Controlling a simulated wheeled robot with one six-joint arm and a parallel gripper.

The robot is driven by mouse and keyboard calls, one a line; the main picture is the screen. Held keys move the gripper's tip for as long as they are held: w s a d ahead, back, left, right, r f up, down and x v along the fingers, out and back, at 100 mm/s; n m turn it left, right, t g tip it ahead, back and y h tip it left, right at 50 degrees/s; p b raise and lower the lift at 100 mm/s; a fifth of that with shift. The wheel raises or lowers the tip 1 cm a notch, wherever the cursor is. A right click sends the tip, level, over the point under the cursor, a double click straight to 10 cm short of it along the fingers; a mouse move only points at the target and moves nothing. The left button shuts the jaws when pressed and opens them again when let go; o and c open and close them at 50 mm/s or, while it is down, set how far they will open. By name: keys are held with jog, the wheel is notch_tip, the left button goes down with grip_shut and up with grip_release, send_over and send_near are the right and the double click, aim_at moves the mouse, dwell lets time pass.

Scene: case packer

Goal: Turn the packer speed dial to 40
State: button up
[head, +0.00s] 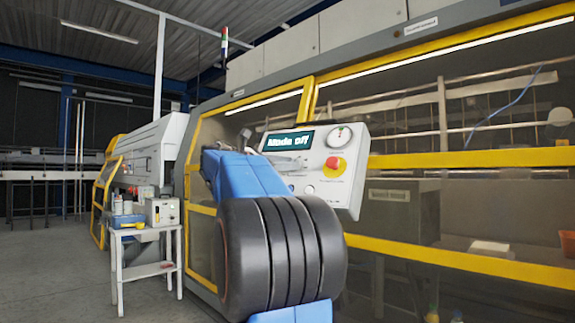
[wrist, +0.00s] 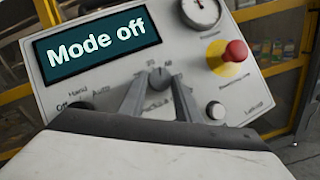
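The control panel (head: 342,185) is a pale box on the machine in the head view. In the wrist view the same panel (wrist: 185,62) fills the upper part, tilted. Its screen (wrist: 97,47) reads "Mode off". The speed dial (wrist: 157,104) is a dark knob at the panel's lower middle, with small blurred numbers above it; its setting is not readable. My gripper (wrist: 160,78) is at the panel, with one finger on each side of the dial and a gap between them. I cannot tell whether the fingers touch the knob.
A red stop button (wrist: 236,51) on yellow sits right of the dial, with a round gauge (wrist: 201,12) above. A pale button (wrist: 215,110) is close to the right finger. A small table (head: 146,232) with boxes stands left of the machine; floor beyond it is open.

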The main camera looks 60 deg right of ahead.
jog(key=shift+m+g, duration=0.3)
jog(key=m+y, duration=0.1)
jog(key=m+g, duration=0.1)
jog(key=m, duration=0.1)
jog(key=shift+w+d+r+y, duration=0.1)
jog(key=shift+w+y, duration=0.1)
jog(key=shift+y, duration=0.2)
jog(key=shift+r+m+g+y, duration=0.1)
jog(key=shift+m+g+y, duration=0.6)
jog(key=shift+m, duration=1)
jog(key=shift+t+y, duration=0.3)
jog(key=o, duration=1.1)
jog(key=shift+c, duration=0.2)
jog(key=v, duration=1.7)
jog(key=shift+w, duration=0.2)
